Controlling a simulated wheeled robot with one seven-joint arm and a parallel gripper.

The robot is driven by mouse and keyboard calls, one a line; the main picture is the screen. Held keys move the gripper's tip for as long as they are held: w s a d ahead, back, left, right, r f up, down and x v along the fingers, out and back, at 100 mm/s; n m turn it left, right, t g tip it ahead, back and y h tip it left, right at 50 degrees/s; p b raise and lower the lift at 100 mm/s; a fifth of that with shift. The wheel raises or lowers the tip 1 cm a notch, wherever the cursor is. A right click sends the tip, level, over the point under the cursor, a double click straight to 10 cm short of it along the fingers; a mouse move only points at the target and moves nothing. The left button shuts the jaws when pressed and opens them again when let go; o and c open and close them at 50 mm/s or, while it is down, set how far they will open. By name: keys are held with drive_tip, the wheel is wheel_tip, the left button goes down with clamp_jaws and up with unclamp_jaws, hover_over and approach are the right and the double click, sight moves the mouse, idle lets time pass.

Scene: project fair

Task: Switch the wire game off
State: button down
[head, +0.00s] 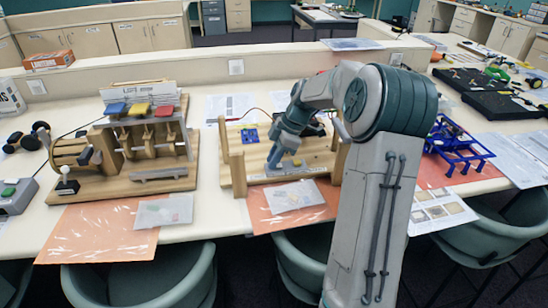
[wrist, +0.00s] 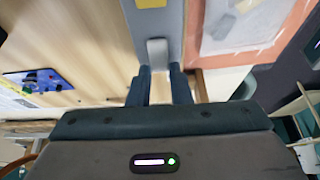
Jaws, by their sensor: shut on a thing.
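The wire game (head: 238,164) is a wooden base with upright posts, on the light table in the middle of the head view. A grey strip (head: 312,163) lies along its front edge. In the wrist view this strip (wrist: 153,40) has a yellow patch (wrist: 151,3) and a pale grey switch lever (wrist: 157,52). My gripper (wrist: 161,72) is shut on the lever, with a dark finger on each side of it. In the head view my gripper (head: 274,164) is low at the game's front, and my arm hides part of the game. The lever's setting cannot be told.
A small blue circuit board (head: 249,135) is on the wooden base. An orange sheet with a clear bag (head: 293,196) lies in front. A wooden machine with coloured keys (head: 140,150) stands to the left. A blue frame (head: 458,150) stands to the right. Green chairs (head: 140,280) line the front edge.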

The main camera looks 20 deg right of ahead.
drive_tip(key=shift+s, duration=0.1)
drive_tip(key=c, duration=1.3)
unclamp_jaws()
drive_tip(key=v, duration=1.3)
drive_tip(key=shift+d+r, duration=0.2)
drive_tip(key=shift+r, duration=0.15)
drive_tip(key=shift+a, duration=0.1)
drive_tip(key=s+a+f+m+h, duration=0.1)
drive_tip(key=s+a+m+h, duration=0.2)
drive_tip(key=s+a+m, duration=0.55)
drive_tip(key=s+a+f+m, duration=0.2)
drive_tip(key=s, duration=0.4)
drive_tip(key=s+a+f+m+t+h, duration=0.1)
drive_tip(key=s+a+f+m, duration=0.1)
drive_tip(key=s, duration=0.4)
drive_tip(key=s+a+f+m, duration=0.2)
drive_tip(key=s+a+m, duration=0.1)
drive_tip(key=s, duration=0.2)
drive_tip(key=shift+s+a+f+m+t+h, duration=0.25)
drive_tip(key=shift+s+f+t+h, duration=0.1)
drive_tip(key=shift+s+t+h, duration=0.05)
